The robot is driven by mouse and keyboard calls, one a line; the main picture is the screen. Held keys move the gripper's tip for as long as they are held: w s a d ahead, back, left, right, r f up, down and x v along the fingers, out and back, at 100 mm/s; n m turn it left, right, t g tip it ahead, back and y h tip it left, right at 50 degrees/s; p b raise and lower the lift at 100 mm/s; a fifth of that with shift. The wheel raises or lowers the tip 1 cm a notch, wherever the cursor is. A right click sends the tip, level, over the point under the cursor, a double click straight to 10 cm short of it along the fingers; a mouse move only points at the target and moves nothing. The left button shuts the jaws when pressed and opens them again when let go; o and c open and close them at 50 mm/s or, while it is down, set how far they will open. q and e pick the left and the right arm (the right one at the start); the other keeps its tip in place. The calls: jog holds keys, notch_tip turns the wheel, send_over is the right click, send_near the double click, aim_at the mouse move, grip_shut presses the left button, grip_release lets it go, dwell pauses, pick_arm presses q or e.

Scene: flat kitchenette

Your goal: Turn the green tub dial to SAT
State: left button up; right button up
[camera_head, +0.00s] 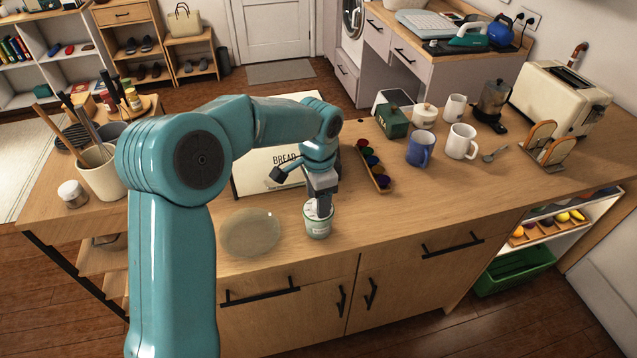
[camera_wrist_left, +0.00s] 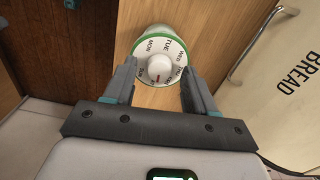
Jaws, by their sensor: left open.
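The green tub (camera_head: 318,226) stands upright on the wooden counter near its front edge. Its white day dial (camera_wrist_left: 160,52) faces up in the left wrist view, with a green rim, day names around it and a round white knob (camera_wrist_left: 160,66) in the middle. MON, TUE and WED are legible; a small red mark shows on the side of the knob nearest me, but I cannot tell which day it points to. My left gripper (camera_head: 319,204) is open over the tub, and its fingers (camera_wrist_left: 160,78) straddle the near side of the dial. Contact with the knob cannot be told. My right gripper is out of view.
A round glass plate (camera_head: 250,233) lies left of the tub. The bread box (camera_head: 262,178) stands behind. A narrow tray of coloured pods (camera_head: 362,157), a blue mug (camera_head: 421,149) and a white mug (camera_head: 461,143) are to the right. The counter's front right is clear.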

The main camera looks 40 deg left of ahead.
pick_arm(q)
notch_tip(320, 180, up, 16)
dwell(0.3)
